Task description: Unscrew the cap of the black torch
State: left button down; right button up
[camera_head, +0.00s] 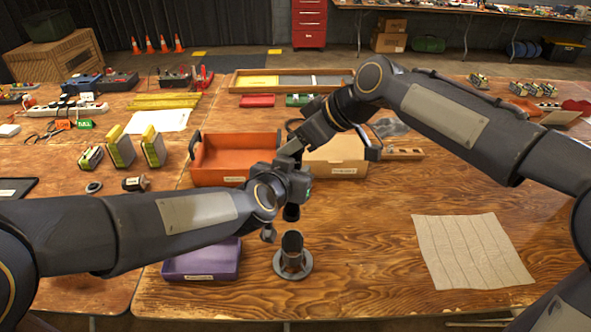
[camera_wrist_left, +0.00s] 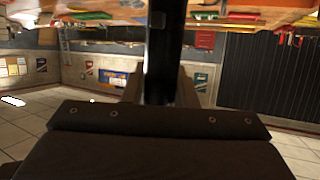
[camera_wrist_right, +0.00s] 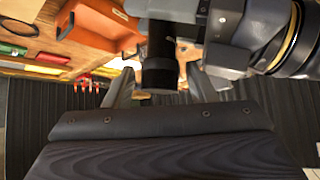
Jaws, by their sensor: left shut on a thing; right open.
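The black torch (camera_head: 292,212) is held off the table by my left gripper (camera_head: 292,178), and its lower end shows beneath that gripper. In the left wrist view the torch (camera_wrist_left: 163,55) runs between the closed fingers. My right gripper (camera_head: 296,150) is just above the left one, with its fingertips partly hidden. In the right wrist view its fingers are open on either side of the torch's black end (camera_wrist_right: 160,75), with a gap visible at each side. I cannot make out the seam of the cap.
A round-based stand (camera_head: 293,262) is below the grippers. A purple tray (camera_head: 203,262) is to its left. An orange tray (camera_head: 236,157) and a tan box (camera_head: 336,160) are behind. A striped sheet (camera_head: 470,250) lies at right, with bare table between it and the stand.

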jog(key=m+t+h, duration=0.1)
jog(key=m+h, duration=0.1)
jog(key=m, duration=0.1)
jog(key=shift+a+r+t, duration=0.1)
jog(key=shift+a+t, duration=0.1)
jog(key=shift+t, duration=0.2)
jog(key=shift+w+d+m+t+h, duration=0.15)
jog(key=shift+m+t+h, duration=0.25)
jog(key=shift+m, duration=0.5)
jog(key=shift+a+m+h, duration=0.25)
jog(key=shift+m+h, duration=0.75)
jog(key=shift+m, duration=0.2)
jog(key=m+h, duration=0.2)
jog(key=m, duration=0.1)
jog(key=shift+t+h, duration=0.3)
jog(key=shift+d, duration=0.1)
